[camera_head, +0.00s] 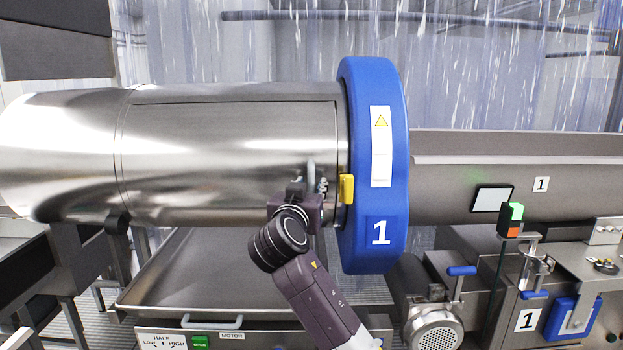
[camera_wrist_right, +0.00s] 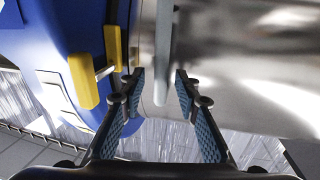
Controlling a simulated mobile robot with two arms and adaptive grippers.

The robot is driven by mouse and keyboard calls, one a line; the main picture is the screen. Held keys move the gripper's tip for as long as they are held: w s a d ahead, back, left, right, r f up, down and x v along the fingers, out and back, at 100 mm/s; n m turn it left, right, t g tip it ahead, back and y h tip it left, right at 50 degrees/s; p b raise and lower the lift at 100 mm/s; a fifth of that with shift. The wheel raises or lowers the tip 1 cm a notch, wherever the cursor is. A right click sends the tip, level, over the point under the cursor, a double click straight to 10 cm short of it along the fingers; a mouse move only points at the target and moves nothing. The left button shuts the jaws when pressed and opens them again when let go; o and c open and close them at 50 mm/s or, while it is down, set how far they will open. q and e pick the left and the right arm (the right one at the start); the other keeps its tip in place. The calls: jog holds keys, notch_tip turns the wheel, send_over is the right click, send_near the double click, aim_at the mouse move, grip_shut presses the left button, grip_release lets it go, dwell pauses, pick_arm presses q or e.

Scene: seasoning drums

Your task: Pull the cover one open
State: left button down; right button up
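A yellow block (camera_head: 346,189) sits on the ring's left edge; yellow parts also show in the wrist view (camera_wrist_right: 84,82). A slim grey upright bar (camera_wrist_right: 163,50) stands against the steel in the wrist view. My right gripper (camera_wrist_right: 158,80) is open, its blue-padded fingers on either side of the bar's lower end; contact is unclear. My left gripper is out of view.
Below the drum is a steel tray (camera_head: 200,265) with a control panel (camera_head: 200,340). At right stand a motor (camera_head: 436,328), a green-lit button box (camera_head: 511,218) and blue handles (camera_head: 462,271). Strip curtains hang behind.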

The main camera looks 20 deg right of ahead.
jog(key=shift+x, duration=1)
grip_shut()
